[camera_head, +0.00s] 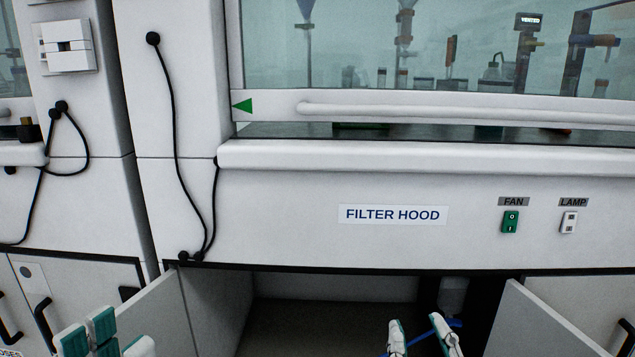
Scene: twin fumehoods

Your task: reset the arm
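My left gripper (103,335) shows at the bottom left edge, in front of the open left cabinet door. Its teal and white finger parts are close together and cut off by the frame, so I cannot tell whether it is open or shut. My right gripper (421,327) is at the bottom, right of centre, in front of the open cabinet. Its two white and teal fingers point up with a clear gap between them.
The open cabinet (330,287) lies under the filter hood (300,218), with its left door (150,318) and right door (540,325) swung outward. A pale bottle (452,296) stands inside at the right. The hood's sash handle (450,112) is above. Black cables hang at the left.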

